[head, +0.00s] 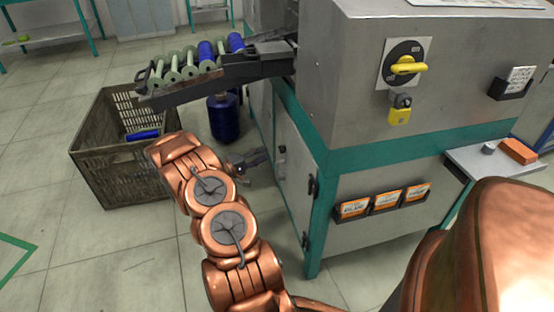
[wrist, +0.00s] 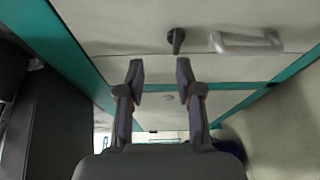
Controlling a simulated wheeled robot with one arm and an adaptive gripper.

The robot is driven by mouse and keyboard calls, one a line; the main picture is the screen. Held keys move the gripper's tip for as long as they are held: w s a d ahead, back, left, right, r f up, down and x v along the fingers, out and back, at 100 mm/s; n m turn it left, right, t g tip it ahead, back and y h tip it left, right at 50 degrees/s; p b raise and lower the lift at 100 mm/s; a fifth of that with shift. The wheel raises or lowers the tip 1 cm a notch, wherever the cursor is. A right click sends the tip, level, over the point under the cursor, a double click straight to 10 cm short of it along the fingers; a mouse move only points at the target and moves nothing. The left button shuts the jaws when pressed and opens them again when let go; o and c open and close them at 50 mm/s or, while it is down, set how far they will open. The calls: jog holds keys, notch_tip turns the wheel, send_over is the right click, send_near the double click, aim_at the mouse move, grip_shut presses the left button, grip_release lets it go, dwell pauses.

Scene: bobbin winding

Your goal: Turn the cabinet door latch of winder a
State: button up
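The cabinet door (head: 294,165) of the winder (head: 340,70) is closed on the machine's left side. In the wrist view, a small dark latch (wrist: 176,38) sticks out of the pale door panel (wrist: 130,25), beside a light bar handle (wrist: 247,42). My gripper (wrist: 160,76) is open and empty. Its two dark fingers point at the door, with the latch beyond the right fingertip and apart from it. In the head view my gripper (head: 258,160) is just left of the door; the latch is too small there to make out surely.
A slotted crate (head: 125,190) stands on the floor left of my arm. A rack with green and blue bobbins (head: 190,62) juts out above it, with a dark blue spool (head: 223,118) below. A yellow rotary switch (head: 405,66) and a yellow padlock (head: 399,115) are on the winder's front.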

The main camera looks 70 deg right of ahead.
aim_at(282, 149)
jog(key=shift+h, duration=0.3)
jog(key=shift+s+d+f+b, duration=0.45)
jog(key=shift+s+d, duration=0.2)
jog(key=shift+d, duration=0.6)
jog(key=shift+s+d+f+b, duration=0.4)
jog(key=shift+s+d, duration=0.25)
jog(key=shift+d, duration=0.65)
jog(key=shift+s+d+f+b, duration=0.35)
jog(key=shift+s+d+f, duration=0.25)
jog(key=shift+d, duration=0.65)
jog(key=shift+r, duration=0.1)
grip_shut()
